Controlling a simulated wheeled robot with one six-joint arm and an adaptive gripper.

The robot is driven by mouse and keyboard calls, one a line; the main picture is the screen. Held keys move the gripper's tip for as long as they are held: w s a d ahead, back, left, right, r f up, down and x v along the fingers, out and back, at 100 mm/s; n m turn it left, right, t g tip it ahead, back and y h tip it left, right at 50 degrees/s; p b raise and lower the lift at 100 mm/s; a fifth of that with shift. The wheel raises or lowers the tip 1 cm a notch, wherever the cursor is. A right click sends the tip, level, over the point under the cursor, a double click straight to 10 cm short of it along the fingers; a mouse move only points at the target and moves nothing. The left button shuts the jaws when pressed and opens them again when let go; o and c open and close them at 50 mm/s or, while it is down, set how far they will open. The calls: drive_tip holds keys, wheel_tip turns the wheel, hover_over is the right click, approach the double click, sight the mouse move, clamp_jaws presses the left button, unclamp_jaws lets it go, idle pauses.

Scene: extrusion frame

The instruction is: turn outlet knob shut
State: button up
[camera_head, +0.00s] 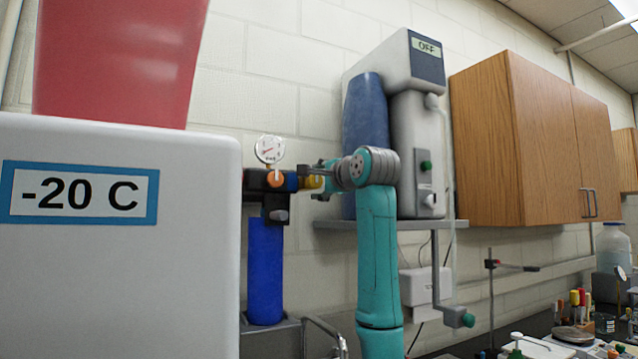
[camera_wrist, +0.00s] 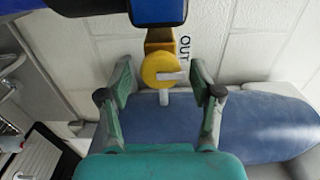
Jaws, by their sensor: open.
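In the head view the yellow knob (camera_head: 313,182) shows at the right end of the filter head, partly behind my gripper (camera_head: 328,181). In the wrist view my open gripper (camera_wrist: 161,78) has one finger on each side of the knob, with gaps showing. Contact cannot be made out.
A pressure gauge (camera_head: 269,150) and an orange knob (camera_head: 282,180) sit by the blue filter cartridge (camera_head: 265,270). A white freezer (camera_head: 120,275) stands close on the left. The water purifier (camera_head: 415,130) on its shelf (camera_head: 390,224) is just right of my arm.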

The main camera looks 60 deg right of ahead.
drive_tip(key=v, duration=1.2)
drive_tip(key=shift+s, duration=0.1)
